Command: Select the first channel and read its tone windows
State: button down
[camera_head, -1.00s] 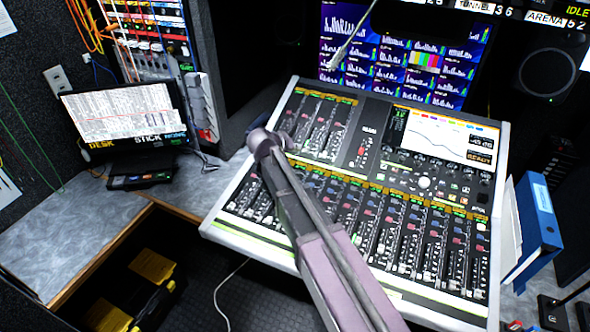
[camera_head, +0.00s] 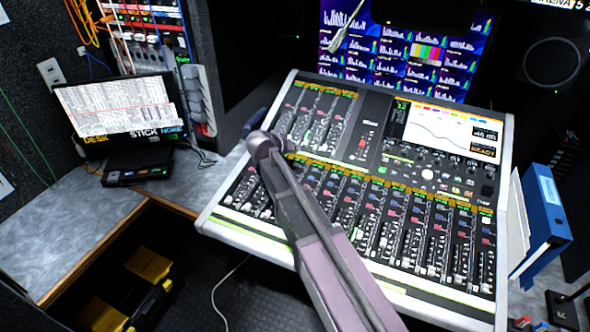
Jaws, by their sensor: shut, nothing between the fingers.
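The mixing console (camera_head: 240,228) fills the middle of the view, with several channel strips in a lower row and a smaller bank at upper left. The leftmost lower strip (camera_head: 236,192) shows beside my arm; its markings are too small to read. The console's screen (camera_head: 452,130) shows a curve and two small boxes at its right; the lower box (camera_head: 484,151) appears to read READY, and the upper one is a blurred dB figure. My arm crosses the console from the lower right to a joint over its left part.
A wall of meter pictures (camera_head: 395,55) stands behind the console. A monitor (camera_head: 120,108) marked DESK and STICK stands on the left worktop (camera_head: 60,240). A blue binder (camera_head: 543,212) stands close at the console's right.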

aim_at(295, 168)
jog(key=shift+w+d+f+b, duration=0.1)
jog(key=shift+w+f+b, duration=0.05)
jog(key=shift+f+b, duration=0.9)
jog(key=shift+w+f+b, duration=0.15)
jog(key=shift+f+b, duration=0.65)
jog(key=shift+f, duration=0.35)
jog(key=shift+w+f+b, duration=0.1)
jog(key=shift+f+b, duration=0.75)
dwell(0.9)
jog(key=shift+r, duration=0.2)
jog(key=shift+r+p, duration=0.65)
jog(key=shift+p, duration=0.2)
jog(key=r+p, duration=0.5)
jog(key=shift+s, duration=0.4)
dwell(0.9)
